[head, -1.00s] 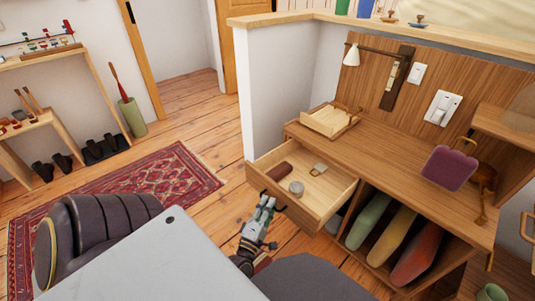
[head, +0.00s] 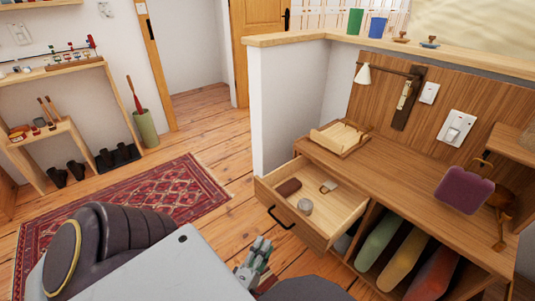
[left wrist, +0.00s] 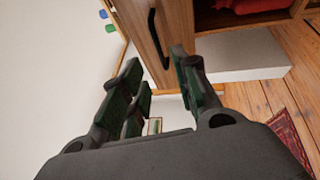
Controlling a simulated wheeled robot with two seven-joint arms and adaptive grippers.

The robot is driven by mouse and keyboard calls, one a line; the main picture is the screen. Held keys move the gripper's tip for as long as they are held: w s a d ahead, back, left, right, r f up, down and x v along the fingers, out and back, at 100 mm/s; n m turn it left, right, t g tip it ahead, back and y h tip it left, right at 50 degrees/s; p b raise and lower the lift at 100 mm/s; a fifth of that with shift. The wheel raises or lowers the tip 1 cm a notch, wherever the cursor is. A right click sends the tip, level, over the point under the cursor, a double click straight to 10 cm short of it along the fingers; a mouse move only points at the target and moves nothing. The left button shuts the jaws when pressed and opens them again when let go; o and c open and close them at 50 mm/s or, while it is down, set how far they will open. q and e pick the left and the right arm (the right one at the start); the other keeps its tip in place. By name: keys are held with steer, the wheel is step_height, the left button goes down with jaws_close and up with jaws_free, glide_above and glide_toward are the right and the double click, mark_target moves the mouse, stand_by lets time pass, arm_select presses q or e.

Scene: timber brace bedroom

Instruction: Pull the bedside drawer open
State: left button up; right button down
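The bedside drawer (head: 318,230) stands pulled out of the wooden bedside unit, and I see down into it. A dark brown roll, a small round grey item and a small tan item lie inside. Its dark bar handle (head: 280,217) is on the front face. My left gripper (head: 257,252) is below and in front of the drawer, apart from the handle. In the left wrist view, the left gripper's fingers (left wrist: 158,75) are spread with nothing between them; a wooden front with a dark handle (left wrist: 153,36) shows beyond them. My right gripper is not in view.
The unit's top holds a wooden tray (head: 340,138). Coloured items stand in the open compartment (head: 405,262) right of the drawer. A white half wall (head: 285,105) rises behind the drawer. A red patterned rug (head: 150,205) lies on the plank floor at left.

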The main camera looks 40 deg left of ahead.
arm_select(q)
steer(key=shift+v, duration=1.15)
steer(key=shift+w+f, duration=0.1)
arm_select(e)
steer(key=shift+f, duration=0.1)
